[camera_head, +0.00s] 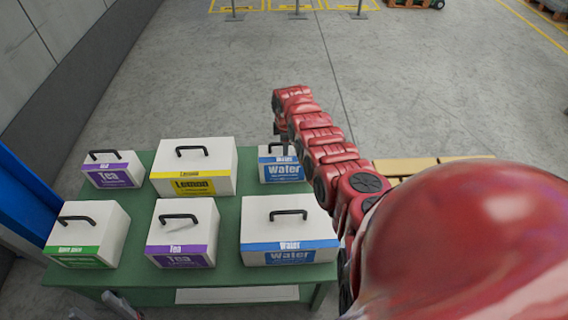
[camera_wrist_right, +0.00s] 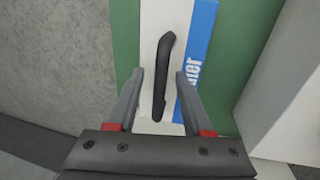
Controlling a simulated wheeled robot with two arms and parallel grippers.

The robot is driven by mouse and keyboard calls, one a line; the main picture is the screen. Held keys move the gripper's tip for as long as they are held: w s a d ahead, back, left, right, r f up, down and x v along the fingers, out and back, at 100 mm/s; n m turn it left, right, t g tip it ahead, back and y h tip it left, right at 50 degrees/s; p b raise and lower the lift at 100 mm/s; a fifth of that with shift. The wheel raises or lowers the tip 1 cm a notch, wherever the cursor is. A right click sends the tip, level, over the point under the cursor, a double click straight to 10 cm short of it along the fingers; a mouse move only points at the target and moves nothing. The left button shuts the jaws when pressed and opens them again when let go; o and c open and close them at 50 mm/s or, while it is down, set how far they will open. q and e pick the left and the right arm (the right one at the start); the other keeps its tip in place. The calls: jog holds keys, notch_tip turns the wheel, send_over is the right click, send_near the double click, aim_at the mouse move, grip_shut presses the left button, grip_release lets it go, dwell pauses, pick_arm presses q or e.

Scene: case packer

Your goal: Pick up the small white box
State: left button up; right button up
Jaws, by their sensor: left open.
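The small white box (camera_head: 283,163) with a blue Water label and black handle stands at the back right of the green table. It also shows in the right wrist view (camera_wrist_right: 152,20), with its dark handle (camera_wrist_right: 162,75) running between my right fingers. My right gripper (camera_wrist_right: 159,76) is open, one finger on each side of the handle with gaps. In the head view my right arm reaches over this box and hides part of its right side. My left gripper (camera_head: 122,304) is low at the bottom left, in front of the table, open and apart from the boxes.
On the green table (camera_head: 228,222) stand other white boxes: a small Tea box (camera_head: 113,170), a large Lemon box (camera_head: 195,165), a green-labelled box (camera_head: 88,234), a front Tea box (camera_head: 183,232) and a large Water box (camera_head: 289,230). A blue upright (camera_head: 25,195) is at the left.

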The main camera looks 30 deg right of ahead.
grip_shut()
dwell(1.2)
